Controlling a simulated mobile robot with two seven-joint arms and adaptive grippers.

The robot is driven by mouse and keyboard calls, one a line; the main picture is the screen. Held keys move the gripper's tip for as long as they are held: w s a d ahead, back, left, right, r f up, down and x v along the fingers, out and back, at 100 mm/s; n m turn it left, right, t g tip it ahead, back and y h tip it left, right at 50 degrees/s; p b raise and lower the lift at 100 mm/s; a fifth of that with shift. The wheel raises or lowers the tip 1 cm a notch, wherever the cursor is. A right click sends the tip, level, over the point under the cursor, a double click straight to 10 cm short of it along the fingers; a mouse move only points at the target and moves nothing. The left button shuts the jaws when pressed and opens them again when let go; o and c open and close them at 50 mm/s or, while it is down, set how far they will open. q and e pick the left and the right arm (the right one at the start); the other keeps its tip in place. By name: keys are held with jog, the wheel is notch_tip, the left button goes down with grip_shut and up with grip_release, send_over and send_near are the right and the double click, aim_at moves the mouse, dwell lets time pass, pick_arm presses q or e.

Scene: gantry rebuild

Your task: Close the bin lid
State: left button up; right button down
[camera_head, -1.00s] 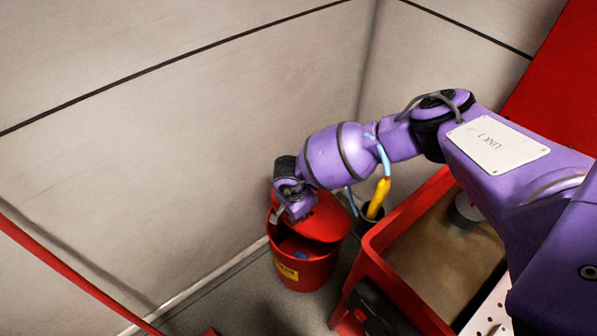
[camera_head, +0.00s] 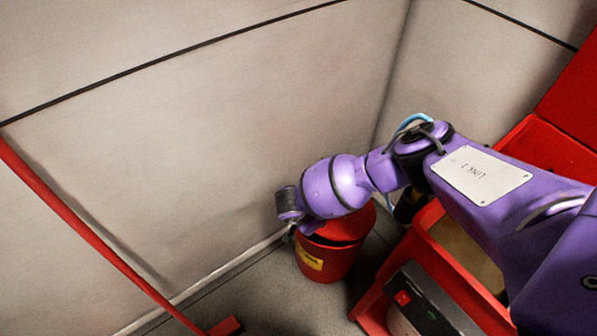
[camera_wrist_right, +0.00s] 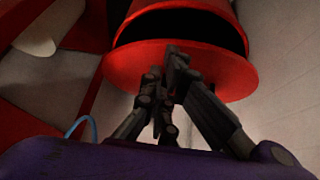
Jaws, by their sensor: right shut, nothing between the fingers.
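The red bin (camera_head: 325,262) with a yellow label stands on the floor by the wall in the head view. Its red lid (camera_head: 348,226) is over part of the top, partly behind my right arm. In the right wrist view the lid (camera_wrist_right: 120,68) is a red disc, with a dark gap between it and the red bin wall (camera_wrist_right: 165,8). My right gripper (camera_wrist_right: 165,65) is shut and empty, its fingertips overlapping the lid's edge; I cannot tell whether they touch. In the head view the fingers are mostly hidden behind the wrist. My left gripper is not in view.
A red cart (camera_head: 440,260) with a tray stands close to the right of the bin. A grey box with a red button (camera_head: 403,298) is at its front. The wall (camera_head: 200,150) is close behind the bin. A red rail (camera_head: 100,245) crosses the left side.

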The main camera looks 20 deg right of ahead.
aim_at(316, 232)
jog(key=f+b, duration=0.1)
jog(key=f, duration=0.1)
jog(key=f+b, duration=0.1)
jog(key=s+a+f, duration=0.1)
jog(key=f, duration=0.1)
jog(key=shift+f+b, duration=0.35)
jog(key=shift+b, duration=0.05)
jog(key=shift+a+f+b, duration=0.2)
jog(key=shift+f+b, duration=0.3)
jog(key=shift+f, duration=0.35)
jog(key=shift+w, duration=0.1)
jog(key=shift+a, duration=0.1)
jog(key=shift+a+r, duration=0.1)
jog(key=shift+r, duration=0.05)
